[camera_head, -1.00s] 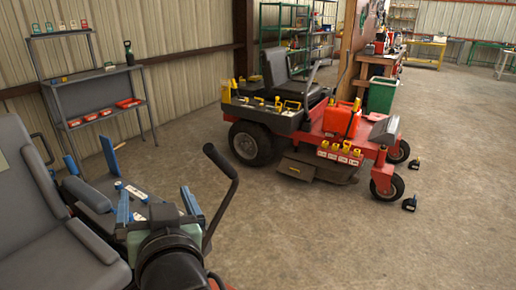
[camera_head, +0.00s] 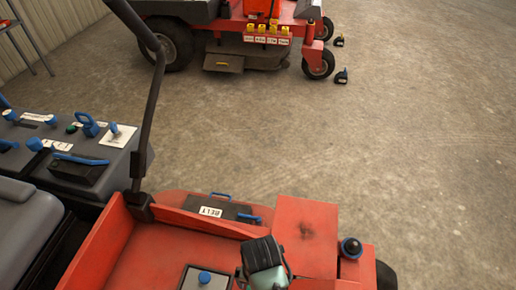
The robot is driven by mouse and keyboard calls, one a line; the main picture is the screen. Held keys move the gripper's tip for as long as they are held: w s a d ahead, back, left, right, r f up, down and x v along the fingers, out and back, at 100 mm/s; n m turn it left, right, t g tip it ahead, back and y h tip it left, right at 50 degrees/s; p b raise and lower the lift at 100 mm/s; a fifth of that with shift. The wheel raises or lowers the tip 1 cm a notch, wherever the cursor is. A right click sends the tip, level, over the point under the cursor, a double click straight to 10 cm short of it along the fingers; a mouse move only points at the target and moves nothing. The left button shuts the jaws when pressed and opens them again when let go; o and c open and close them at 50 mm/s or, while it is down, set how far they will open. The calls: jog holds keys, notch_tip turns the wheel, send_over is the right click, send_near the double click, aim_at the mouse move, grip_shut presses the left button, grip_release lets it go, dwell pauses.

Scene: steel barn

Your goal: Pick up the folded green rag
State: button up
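I cannot make out a folded green rag anywhere in the current view. A black and grey-green piece at the bottom middle looks like part of my arm. No gripper fingers show, so I cannot see whether my gripper is open or shut, or whether it holds anything.
A red mower body (camera_head: 305,228) fills the near bottom. It has a black lever (camera_head: 153,105), a dark panel labelled BELT (camera_head: 211,211) and a grey console (camera_head: 85,150) with blue controls. Another red mower (camera_head: 245,40) stands behind. The concrete floor (camera_head: 430,150) at right is clear.

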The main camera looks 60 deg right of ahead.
notch_tip(320, 180, down, 3)
jog(key=shift+r+b, duration=0.15)
jog(key=shift+b, duration=0.2)
jog(key=f+b, duration=0.2)
jog(key=f, duration=0.3)
jog(key=shift+w+a+f+b, duration=0.1)
jog(key=shift+a+b, duration=0.2)
jog(key=shift+b, duration=0.1)
jog(key=c, duration=1.1)
notch_tip(320, 180, up, 10)
jog(key=p, duration=0.4)
jog(key=shift+c, duration=0.2)
